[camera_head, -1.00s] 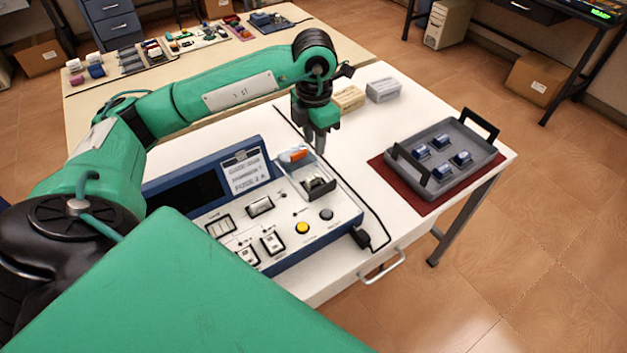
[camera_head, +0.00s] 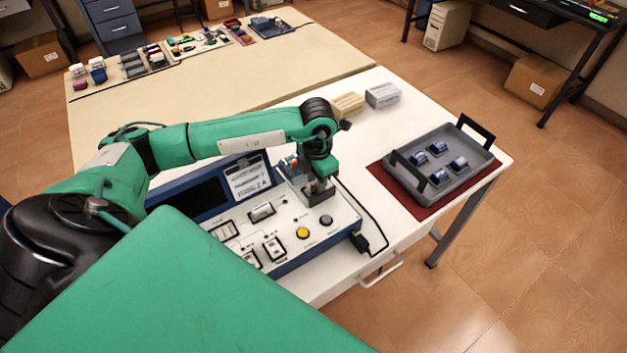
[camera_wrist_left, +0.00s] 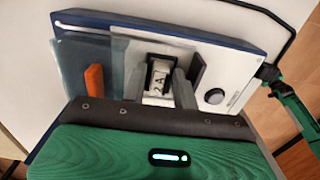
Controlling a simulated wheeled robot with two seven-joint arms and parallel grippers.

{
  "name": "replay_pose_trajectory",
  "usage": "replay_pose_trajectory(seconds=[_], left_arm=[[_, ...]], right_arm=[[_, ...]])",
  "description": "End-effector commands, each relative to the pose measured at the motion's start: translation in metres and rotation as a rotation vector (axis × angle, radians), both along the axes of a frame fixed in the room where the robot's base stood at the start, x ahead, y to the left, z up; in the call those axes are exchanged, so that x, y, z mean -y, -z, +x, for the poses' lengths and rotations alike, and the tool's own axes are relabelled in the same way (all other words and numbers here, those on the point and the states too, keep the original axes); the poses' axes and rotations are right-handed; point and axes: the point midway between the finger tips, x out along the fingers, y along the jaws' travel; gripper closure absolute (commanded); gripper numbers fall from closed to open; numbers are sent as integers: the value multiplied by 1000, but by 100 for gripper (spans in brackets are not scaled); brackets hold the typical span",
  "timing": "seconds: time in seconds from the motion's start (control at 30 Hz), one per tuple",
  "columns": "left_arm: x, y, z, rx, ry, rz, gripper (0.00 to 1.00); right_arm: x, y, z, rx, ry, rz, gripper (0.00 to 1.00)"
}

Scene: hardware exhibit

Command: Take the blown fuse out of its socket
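The fuse (camera_wrist_left: 158,82) sits in its socket at the far right end of the test panel (camera_head: 290,235). It is pale, marked "2A", with dark end parts. My left gripper (camera_head: 318,190) is down over this socket and hides most of it in the head view. In the left wrist view its two fingers (camera_wrist_left: 159,88) stand on either side of the fuse, with small gaps showing, so they look open around it. A clear cover with an orange tab (camera_wrist_left: 94,80) stands raised beside the socket. My right gripper is not in view.
A grey tray (camera_head: 447,190) with black handles holds several blue-and-silver fuses on a red mat (camera_head: 415,208) to the right. Two small boxes (camera_head: 365,98) stand behind the panel. A black cable (camera_head: 372,215) runs along the panel's right side.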

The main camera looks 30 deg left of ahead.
Motion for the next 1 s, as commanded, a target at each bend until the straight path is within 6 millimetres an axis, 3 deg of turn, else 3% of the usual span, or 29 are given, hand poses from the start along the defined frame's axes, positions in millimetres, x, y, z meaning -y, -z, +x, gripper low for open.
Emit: replay_pose_trajectory(seconds=[0.1, 0.27, 0.73, 0.87, 1.0], left_arm=[[0, 0, 0, 0, 0, 0, 71], [0, 0, 0, 0, 0, 0, 100], [0, -10, 1, 1, 1, 0, 100], [0, -27, 1, 4, 2, -1, 100], [0, -60, 1, 8, 1, 0, 100]], right_arm=[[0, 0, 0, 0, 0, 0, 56], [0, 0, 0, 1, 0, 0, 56], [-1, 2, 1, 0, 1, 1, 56], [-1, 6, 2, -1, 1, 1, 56], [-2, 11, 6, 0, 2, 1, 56]])
